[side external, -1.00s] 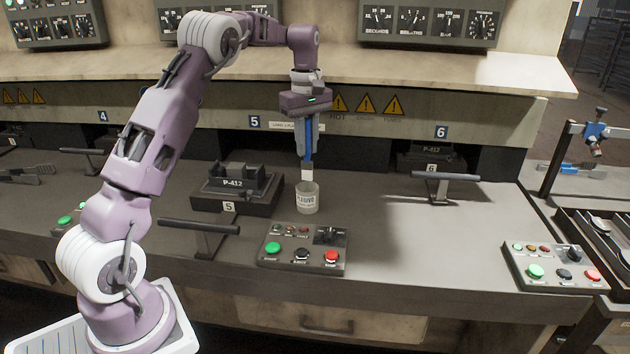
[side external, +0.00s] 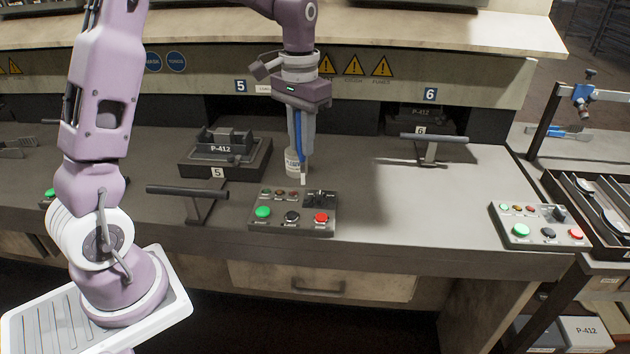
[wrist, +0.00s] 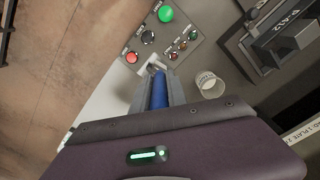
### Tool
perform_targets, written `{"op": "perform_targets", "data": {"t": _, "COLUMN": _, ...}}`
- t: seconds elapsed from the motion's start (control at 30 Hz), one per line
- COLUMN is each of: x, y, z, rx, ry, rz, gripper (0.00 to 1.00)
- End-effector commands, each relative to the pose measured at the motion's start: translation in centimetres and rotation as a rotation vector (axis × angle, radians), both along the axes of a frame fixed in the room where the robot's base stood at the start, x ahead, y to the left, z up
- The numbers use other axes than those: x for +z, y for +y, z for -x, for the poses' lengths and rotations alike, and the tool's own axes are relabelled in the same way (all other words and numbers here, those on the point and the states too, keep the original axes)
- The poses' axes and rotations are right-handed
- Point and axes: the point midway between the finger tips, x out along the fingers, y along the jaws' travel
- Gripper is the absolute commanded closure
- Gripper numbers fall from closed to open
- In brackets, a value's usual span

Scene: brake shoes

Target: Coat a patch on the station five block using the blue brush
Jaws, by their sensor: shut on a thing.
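My gripper (side external: 301,148) is shut on the blue brush (side external: 298,122) and points straight down. In the wrist view the brush's blue handle (wrist: 159,88) lies between my fingers, and its pale tip hangs beyond them. The white cup (side external: 291,164) stands on the bench, partly hidden behind the gripper and brush. In the wrist view the cup (wrist: 209,84) is to the right of the brush, apart from it. The station five block (side external: 222,147), dark and marked P-412, sits on its base left of the cup. Its near part also shows in the wrist view (wrist: 284,38).
A control panel (side external: 292,213) with green, black and red buttons is in front of the brush. A bar handle (side external: 188,190) stands before the block. Station six (side external: 420,118) has another handle (side external: 434,138). The bench between cup and station six is clear.

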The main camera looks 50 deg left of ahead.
Motion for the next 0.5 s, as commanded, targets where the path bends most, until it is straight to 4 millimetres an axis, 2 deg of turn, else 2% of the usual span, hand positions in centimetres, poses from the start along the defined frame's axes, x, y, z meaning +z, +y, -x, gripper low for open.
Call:
{"op": "perform_targets", "data": {"t": 0.03, "x": 0.6, "y": 2.4, "z": -0.5, "rx": 0.062, "ry": -0.003, "rz": 0.001, "gripper": 1.00}}
{"op": "perform_targets", "data": {"t": 0.1, "x": 1.6, "y": 5.8, "z": -0.9, "rx": 0.151, "ry": -0.002, "rz": 0.005, "gripper": 1.00}}
{"op": "perform_targets", "data": {"t": 0.23, "x": 3.9, "y": 13.2, "z": -0.5, "rx": 0.328, "ry": -0.004, "rz": 0.011, "gripper": 1.00}}
{"op": "perform_targets", "data": {"t": 0.3, "x": 5.3, "y": 17.4, "z": 0.5, "rx": 0.425, "ry": -0.005, "rz": 0.011, "gripper": 1.00}}
{"op": "perform_targets", "data": {"t": 0.4, "x": 7.2, "y": 22.5, "z": 2.6, "rx": 0.544, "ry": -0.008, "rz": 0.008, "gripper": 1.00}}
{"op": "perform_targets", "data": {"t": 0.5, "x": 8.8, "y": 26.2, "z": 4.8, "rx": 0.632, "ry": -0.008, "rz": 0.001, "gripper": 1.00}}
